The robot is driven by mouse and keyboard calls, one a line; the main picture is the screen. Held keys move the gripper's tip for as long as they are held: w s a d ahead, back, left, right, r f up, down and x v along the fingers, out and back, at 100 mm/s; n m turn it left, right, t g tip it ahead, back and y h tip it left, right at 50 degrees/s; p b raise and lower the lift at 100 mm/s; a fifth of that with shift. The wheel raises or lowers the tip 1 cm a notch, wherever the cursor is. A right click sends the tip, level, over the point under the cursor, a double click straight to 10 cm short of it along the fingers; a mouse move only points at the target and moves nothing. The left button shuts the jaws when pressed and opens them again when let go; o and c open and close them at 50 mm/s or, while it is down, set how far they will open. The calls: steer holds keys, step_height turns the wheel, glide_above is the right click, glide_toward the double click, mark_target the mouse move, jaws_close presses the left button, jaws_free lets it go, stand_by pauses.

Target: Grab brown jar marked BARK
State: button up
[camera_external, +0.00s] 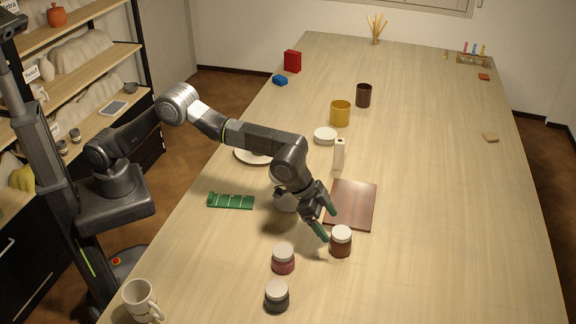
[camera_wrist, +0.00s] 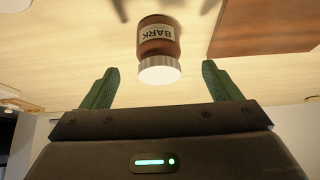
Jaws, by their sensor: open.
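The brown jar marked BARK (camera_external: 341,243) stands on the table with a white lid, just in front of the dark red-brown board. In the wrist view the jar (camera_wrist: 158,45) appears upside down, its pale label reading BARK, and lies between the two green fingers but beyond their tips. My gripper (camera_external: 328,220) is open and empty, its green fingers pointing at the jar from the left. The gripper also shows in the wrist view (camera_wrist: 161,77). No contact between fingers and jar is clear.
The red-brown board (camera_external: 354,203) lies right behind the jar. A maroon jar (camera_external: 283,259) and a dark green-grey jar (camera_external: 276,296) stand to the left and front. A green rack (camera_external: 230,201) and a white mug (camera_external: 141,300) are farther left. The table's right side is mostly clear.

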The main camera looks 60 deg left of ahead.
mark_target(338, 240)
steer(key=shift+p+x, duration=1.15)
steer(key=shift+x, duration=2.6)
steer(key=shift+s+f, duration=0.1)
steer(key=shift+s, duration=0.05)
steer(key=c, duration=1.2)
